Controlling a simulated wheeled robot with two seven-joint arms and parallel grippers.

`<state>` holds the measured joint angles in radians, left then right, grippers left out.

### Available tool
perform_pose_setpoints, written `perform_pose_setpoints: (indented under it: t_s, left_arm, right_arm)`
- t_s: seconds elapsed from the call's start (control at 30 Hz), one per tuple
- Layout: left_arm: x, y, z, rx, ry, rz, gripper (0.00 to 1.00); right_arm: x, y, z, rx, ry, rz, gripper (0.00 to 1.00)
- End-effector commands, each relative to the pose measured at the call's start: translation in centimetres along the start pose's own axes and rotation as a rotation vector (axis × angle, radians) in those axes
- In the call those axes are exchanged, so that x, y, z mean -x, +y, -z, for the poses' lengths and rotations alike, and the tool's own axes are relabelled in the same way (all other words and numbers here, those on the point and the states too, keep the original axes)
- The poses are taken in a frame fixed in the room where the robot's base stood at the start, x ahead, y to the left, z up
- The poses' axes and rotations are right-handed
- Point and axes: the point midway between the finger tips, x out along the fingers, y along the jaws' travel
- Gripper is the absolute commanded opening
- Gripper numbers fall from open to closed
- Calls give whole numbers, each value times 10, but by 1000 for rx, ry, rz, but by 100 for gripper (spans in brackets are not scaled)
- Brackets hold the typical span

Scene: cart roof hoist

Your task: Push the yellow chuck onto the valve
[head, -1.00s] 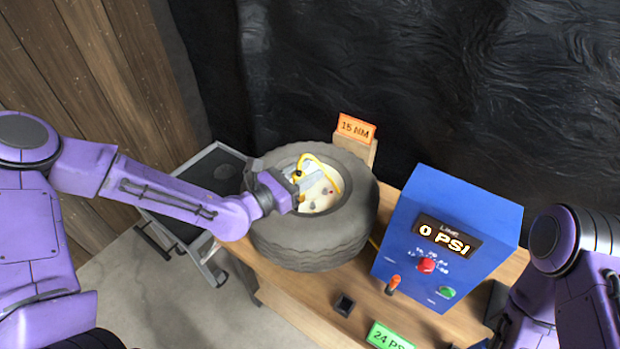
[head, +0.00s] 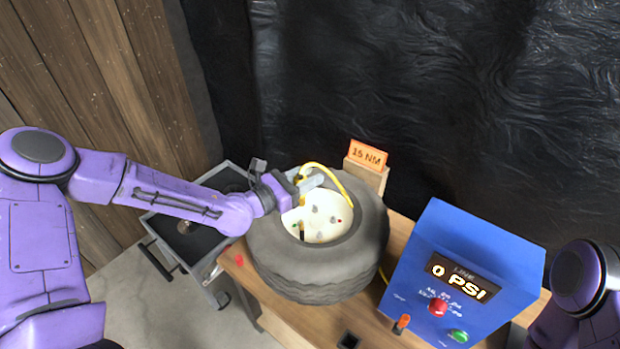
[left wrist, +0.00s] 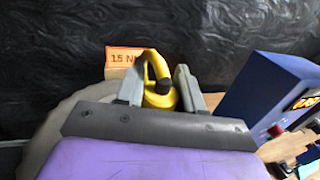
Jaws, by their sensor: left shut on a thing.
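The yellow chuck (left wrist: 160,92) with its yellow hose (head: 338,180) is held between the fingers of my left gripper (head: 312,183), which is shut on it. The gripper is over the far left part of the wheel's cream hub (head: 325,217). A short dark stem (head: 302,231), which looks like the valve, stands near the hub's left front edge. The chuck is apart from this stem, farther back. The wheel's grey tyre (head: 320,283) lies flat on the bench. My right gripper is not in view; only part of that arm shows at the right.
A blue box (head: 455,235) reading 0 PSI stands right of the tyre. An orange 15 NM sign (head: 368,154) on a wooden block is behind it. A small red piece (head: 239,260) lies at the bench's left corner. A grey cart (head: 180,262) stands left.

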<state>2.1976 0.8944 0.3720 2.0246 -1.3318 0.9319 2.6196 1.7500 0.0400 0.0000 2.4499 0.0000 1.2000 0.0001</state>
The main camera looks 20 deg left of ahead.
Motion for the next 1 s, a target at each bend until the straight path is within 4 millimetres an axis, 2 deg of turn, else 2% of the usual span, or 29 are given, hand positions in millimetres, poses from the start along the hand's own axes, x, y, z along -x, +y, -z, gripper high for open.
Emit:
perform_pose_setpoints:
  t_s: [0.27, 0.73, 1.0]
  left_arm:
    - [0, 0, 9, 0, 0, 0, 3]
    - [-2, -2, 60, -1, 0, 4, 3]
    - [-2, -2, 64, -2, 0, 4, 3]
  right_arm:
    - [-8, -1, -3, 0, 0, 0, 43]
    - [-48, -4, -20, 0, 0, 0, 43]
    - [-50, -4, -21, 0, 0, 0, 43]
